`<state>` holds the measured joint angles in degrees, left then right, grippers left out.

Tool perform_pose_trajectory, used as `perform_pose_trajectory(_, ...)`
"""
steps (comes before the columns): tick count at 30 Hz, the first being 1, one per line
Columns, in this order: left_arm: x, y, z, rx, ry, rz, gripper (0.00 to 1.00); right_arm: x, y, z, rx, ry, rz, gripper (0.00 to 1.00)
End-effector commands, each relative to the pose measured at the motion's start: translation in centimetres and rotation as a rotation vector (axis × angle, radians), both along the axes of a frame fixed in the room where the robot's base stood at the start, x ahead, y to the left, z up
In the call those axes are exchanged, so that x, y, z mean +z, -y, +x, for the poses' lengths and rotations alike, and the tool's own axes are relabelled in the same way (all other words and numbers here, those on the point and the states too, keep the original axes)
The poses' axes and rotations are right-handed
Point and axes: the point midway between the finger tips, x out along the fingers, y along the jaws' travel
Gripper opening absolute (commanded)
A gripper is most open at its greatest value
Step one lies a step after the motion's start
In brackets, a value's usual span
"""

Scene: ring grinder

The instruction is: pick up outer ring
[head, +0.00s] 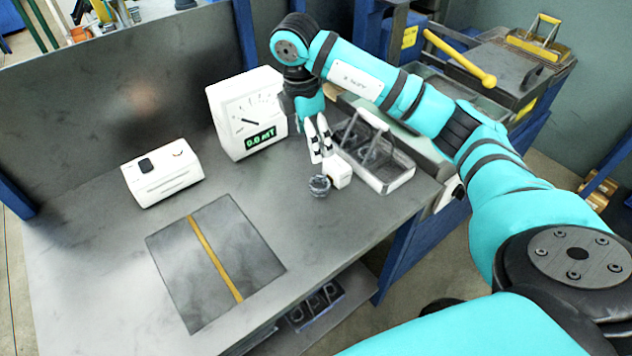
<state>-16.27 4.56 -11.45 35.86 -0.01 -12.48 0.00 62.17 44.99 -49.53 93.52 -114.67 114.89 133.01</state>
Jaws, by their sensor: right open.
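A small dark metallic ring-shaped part (319,186), which looks like the outer ring, sits on the grey workbench. It is beside a small white block (339,174); I cannot tell whether they touch. My right gripper (319,153) points down just above and behind the ring and block. Its fingers are open and I see nothing held between them. A gap seems to remain between the fingertips and the ring. My left gripper is not in view.
A wire-handled tray (398,180) stands close to the right of my gripper. A white meter (240,125) reading 0.0 mT stands behind left. A white box (161,175) and a dark plate with a yellow stripe (214,262) lie left. The bench (330,225) is clear in front of the ring.

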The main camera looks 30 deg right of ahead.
Motion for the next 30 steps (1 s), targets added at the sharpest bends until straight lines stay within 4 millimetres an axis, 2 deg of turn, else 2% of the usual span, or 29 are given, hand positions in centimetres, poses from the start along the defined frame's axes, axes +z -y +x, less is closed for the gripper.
perform_pose_trajectory(3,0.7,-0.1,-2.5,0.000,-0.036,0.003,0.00,-2.6,0.3,-0.2,0.000,-0.006,-0.001,0.77)
perform_pose_trajectory(7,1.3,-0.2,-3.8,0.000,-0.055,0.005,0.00,-5.3,0.7,-0.2,0.000,-0.005,0.000,0.77)
perform_pose_trajectory(12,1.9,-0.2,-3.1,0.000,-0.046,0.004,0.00,-8.1,1.0,-0.2,0.002,-0.002,0.000,0.77)
perform_pose_trajectory(20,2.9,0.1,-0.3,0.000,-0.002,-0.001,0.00,-10.0,1.2,-0.3,0.003,-0.003,0.000,0.77)
perform_pose_trajectory(24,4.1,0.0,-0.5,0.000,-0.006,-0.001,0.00,-12.0,1.6,-0.4,0.001,-0.005,0.000,0.77)
perform_pose_trajectory(30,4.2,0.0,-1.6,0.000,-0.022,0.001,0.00,-14.2,1.7,-0.4,0.003,-0.001,0.002,0.77)
